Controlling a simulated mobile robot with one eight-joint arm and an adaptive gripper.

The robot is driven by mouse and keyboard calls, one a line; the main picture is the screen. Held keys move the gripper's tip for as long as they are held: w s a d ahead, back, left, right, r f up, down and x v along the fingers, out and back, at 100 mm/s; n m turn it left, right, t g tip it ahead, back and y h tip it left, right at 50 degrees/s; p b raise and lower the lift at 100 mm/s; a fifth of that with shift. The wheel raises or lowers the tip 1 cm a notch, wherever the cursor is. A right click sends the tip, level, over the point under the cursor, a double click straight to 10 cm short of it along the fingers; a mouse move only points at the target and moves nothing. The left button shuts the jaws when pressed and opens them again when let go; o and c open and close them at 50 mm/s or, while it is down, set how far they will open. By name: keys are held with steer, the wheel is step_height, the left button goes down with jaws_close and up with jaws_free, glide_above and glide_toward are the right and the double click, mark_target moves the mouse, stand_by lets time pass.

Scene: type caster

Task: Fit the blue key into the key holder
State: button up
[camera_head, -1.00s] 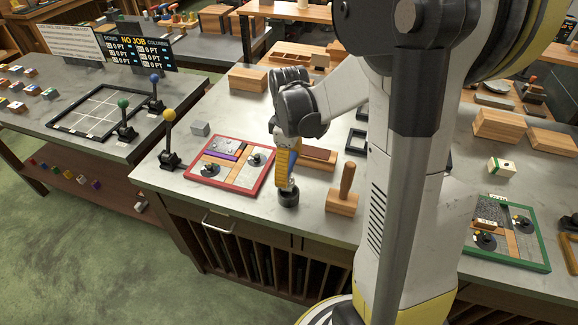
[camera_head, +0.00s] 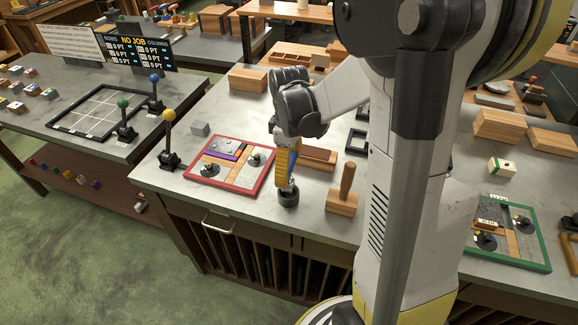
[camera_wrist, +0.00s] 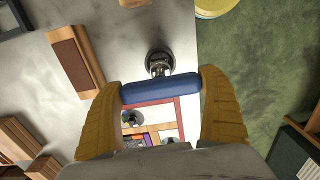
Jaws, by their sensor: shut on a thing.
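The blue key's bar-shaped blue part (camera_wrist: 160,88) lies across between the two yellow fingers of my gripper (camera_wrist: 165,95) in the wrist view. The gripper is shut on it. A dark round piece with a metallic stem (camera_wrist: 158,62) shows just beyond the bar; I cannot tell whether it is the key's lower end or the key holder. In the head view, my gripper (camera_head: 287,172) points down near the table's front edge, with a dark round piece (camera_head: 288,197) right below it. Whether the key is seated cannot be told.
A red-framed board (camera_head: 258,187) with dark round fittings lies just left of my gripper. A wooden block with an upright handle (camera_head: 343,203) stands close on the right. A yellow-knobbed lever (camera_head: 169,135) stands further left. A brown-topped wooden block (camera_head: 318,158) lies behind.

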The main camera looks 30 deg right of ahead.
steer(key=shift+f+b, duration=1.95)
steer(key=shift+f, duration=0.3)
steer(key=o, duration=1.1)
steer(key=shift+o, duration=0.2)
step_height(320, 180, up, 12)
steer(key=s+a+f+m+t+b, duration=0.2)
steer(key=s+a+m+t+b, duration=0.1)
steer(key=s+a+m+t, duration=0.4)
steer(key=s+a, duration=0.3)
steer(key=a, duration=0.3)
steer(key=shift+s+a+f+m, duration=0.15)
steer(key=shift+s+a+m, duration=0.15)
steer(key=shift+s, duration=0.05)
